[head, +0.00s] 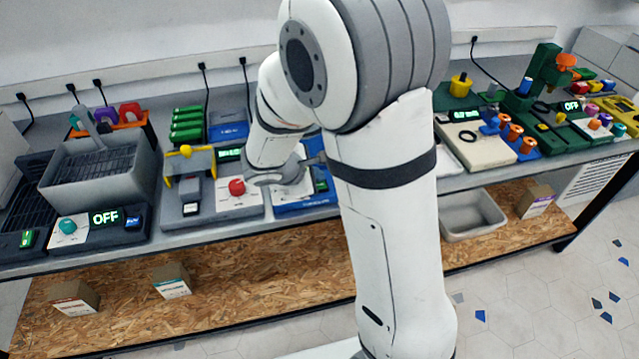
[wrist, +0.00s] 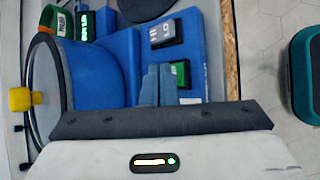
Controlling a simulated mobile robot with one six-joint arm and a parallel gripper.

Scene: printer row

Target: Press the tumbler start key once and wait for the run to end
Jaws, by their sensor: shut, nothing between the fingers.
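The tumbler (wrist: 115,60) is a blue machine with a round blue drum at the left of the wrist view. A small display (wrist: 84,26) with green characters shows at the top left. In the head view, only part of the tumbler's blue base (head: 300,206) shows behind my arm. My gripper (wrist: 158,70) is shut and empty, its fingertips beside the green key. I cannot tell whether they touch it.
A yellow knob (wrist: 22,99) sticks out at the drum's left. In the head view, a grey machine with a red knob (head: 237,187) stands left of the tumbler, and a cream machine (head: 475,145) stands to the right. A grey tub (head: 470,222) sits on the lower shelf.

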